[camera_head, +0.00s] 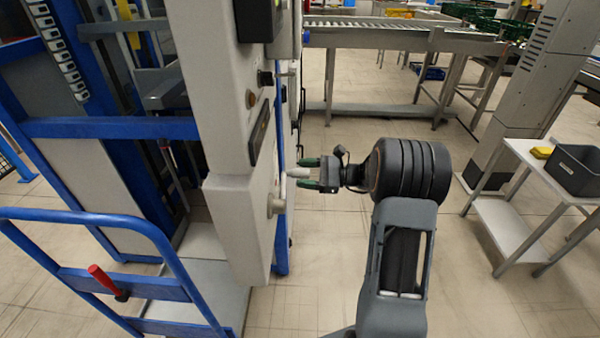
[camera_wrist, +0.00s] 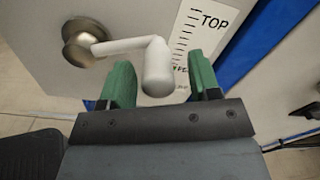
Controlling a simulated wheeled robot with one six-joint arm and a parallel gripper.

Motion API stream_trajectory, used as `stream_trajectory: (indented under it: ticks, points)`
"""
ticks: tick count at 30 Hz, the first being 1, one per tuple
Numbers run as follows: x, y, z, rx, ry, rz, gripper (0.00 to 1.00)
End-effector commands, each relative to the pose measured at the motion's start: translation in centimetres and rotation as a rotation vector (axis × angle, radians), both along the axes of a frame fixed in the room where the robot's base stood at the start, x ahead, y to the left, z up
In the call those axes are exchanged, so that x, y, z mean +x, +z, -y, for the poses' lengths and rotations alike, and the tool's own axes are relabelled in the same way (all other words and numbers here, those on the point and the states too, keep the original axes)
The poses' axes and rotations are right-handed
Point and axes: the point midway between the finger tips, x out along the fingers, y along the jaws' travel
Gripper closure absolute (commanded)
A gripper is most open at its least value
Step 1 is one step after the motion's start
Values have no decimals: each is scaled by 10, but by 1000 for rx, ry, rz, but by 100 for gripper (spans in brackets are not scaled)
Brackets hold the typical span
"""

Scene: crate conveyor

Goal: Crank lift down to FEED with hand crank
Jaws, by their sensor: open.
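The hand crank (camera_wrist: 122,46) is on the pale grey lift panel (camera_wrist: 40,45), with a metal hub at the left and an arm reaching right to a pale cylindrical handle (camera_wrist: 158,68). My gripper (camera_wrist: 160,85) is open, its green fingers either side of the handle's end, which shows between them. I cannot tell whether they touch it. A white scale (camera_wrist: 200,30) marked TOP is beside the crank; its lower part is partly hidden by my right finger. In the head view, my gripper (camera_head: 308,174) is at the crank hub's (camera_head: 275,204) right side.
A blue trolley frame (camera_head: 150,235) with a red-handled lever (camera_head: 104,281) stands at the lower left. A conveyor (camera_head: 400,35) runs across the back. A white side table (camera_head: 530,155) with a dark bin (camera_head: 578,170) is at the right. Floor between is clear.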

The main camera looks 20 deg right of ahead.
Motion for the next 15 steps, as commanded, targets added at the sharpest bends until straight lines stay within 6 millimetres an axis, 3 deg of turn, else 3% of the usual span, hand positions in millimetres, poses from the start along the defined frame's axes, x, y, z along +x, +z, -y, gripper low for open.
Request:
stream_trajectory:
  ticks: [9, 15]
  points:
    - [-23, 1, 62, 0, -5, 0, 43]
    - [-36, 0, 92, 1, -3, 0, 43]
